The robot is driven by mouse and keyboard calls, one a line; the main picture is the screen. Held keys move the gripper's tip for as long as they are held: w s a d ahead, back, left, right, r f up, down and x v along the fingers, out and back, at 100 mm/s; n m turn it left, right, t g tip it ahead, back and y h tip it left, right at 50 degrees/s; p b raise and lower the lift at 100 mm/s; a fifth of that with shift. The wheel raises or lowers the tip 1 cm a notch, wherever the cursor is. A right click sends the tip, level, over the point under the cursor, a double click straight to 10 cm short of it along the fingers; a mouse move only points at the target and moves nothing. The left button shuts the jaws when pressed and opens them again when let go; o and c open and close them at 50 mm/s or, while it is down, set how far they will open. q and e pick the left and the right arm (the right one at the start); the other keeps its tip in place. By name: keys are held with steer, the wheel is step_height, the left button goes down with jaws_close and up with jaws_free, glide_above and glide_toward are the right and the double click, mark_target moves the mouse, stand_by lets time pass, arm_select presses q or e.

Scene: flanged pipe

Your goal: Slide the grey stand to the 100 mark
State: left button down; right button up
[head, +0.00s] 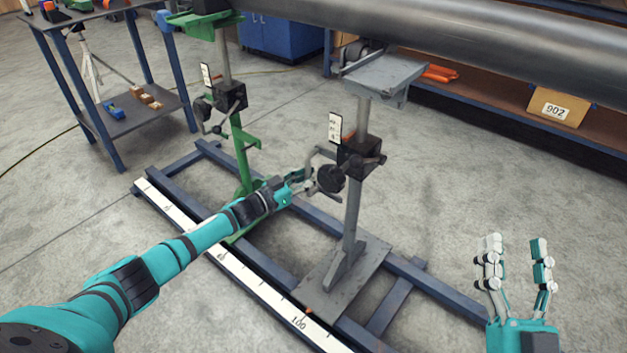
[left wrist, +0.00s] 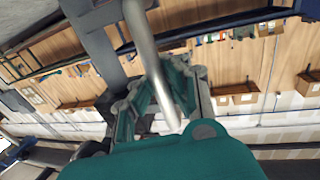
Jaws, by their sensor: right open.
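The grey stand (head: 352,215) stands upright on the blue rail frame, with its base plate (head: 340,287) across the rails. Its flat head is just under the big pipe (head: 480,40). The white scale (head: 245,273) runs along the near rail, and the 100 mark (head: 298,323) is beside the base plate's near edge, by a small orange pointer (head: 308,310). My left gripper (head: 308,184) is at the stand's bent grey handle. In the left wrist view the handle bar (left wrist: 148,50) runs between its fingers (left wrist: 160,90); firm contact is unclear. My right gripper (head: 516,262) is open and empty, right of the stand.
A green stand (head: 240,150) stands further left on the same rails. A side table (head: 115,120) is at the back left, and a shelf with a box marked 902 (head: 558,106) at the back right. The floor right of the grey stand is clear.

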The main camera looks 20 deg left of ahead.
arm_select(q)
steer(key=shift+a+f, duration=0.25)
steer(key=shift+a, duration=0.2)
steer(key=c, duration=1.4)
jaws_free()
steer(key=shift+s+a+r, duration=0.1)
steer(key=shift+s+a, duration=0.05)
steer(key=shift+c, duration=0.2)
steer(key=shift+o, duration=0.8)
steer(key=shift+d, duration=0.2)
steer(key=v, duration=1.2)
steer(key=shift+r, duration=0.1)
